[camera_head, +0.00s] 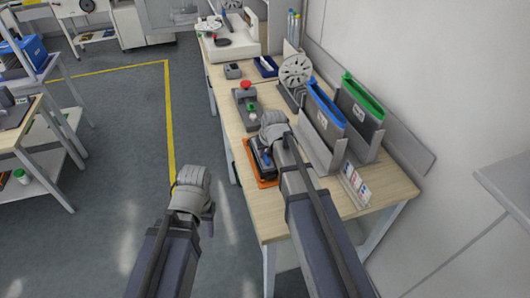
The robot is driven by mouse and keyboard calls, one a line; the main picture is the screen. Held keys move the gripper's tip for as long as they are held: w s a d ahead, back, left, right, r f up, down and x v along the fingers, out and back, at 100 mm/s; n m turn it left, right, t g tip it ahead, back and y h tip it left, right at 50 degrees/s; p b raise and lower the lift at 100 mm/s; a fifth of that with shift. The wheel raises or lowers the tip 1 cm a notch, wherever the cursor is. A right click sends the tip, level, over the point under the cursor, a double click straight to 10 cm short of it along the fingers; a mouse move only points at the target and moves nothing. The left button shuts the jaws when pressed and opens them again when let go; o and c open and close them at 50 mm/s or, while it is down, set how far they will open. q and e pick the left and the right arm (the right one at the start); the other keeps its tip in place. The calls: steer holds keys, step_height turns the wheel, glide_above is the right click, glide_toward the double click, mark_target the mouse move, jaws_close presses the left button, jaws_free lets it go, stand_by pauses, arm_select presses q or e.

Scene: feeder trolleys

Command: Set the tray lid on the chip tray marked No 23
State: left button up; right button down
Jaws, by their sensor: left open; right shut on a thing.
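My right gripper (270,142) is over the wood-topped bench, right above a dark, flat tray-like item (261,160) on an orange mat (250,163). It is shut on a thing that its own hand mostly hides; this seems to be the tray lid. I cannot tell whether the lid touches the dark item below. No number can be read, so I cannot confirm which tray is No 23. My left gripper (192,205) is open and empty over the grey floor, left of the bench.
A grey control box (245,97) with red and green buttons stands beyond the mat. Blue (325,108) and green-topped (361,102) upright holders and a grey reel (295,70) line the right side. Small cards (357,187) stand near the front edge.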

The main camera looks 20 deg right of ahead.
steer(key=shift+f, duration=0.3)
steer(key=shift+f+b, duration=0.25)
steer(key=shift+b, duration=0.3)
steer(key=c, duration=0.7)
jaws_free()
steer(key=shift+c, duration=0.2)
steer(key=p+v, duration=0.5)
steer(key=v, duration=0.1)
steer(key=shift+r+p, duration=0.1)
steer(key=shift+p, duration=0.3)
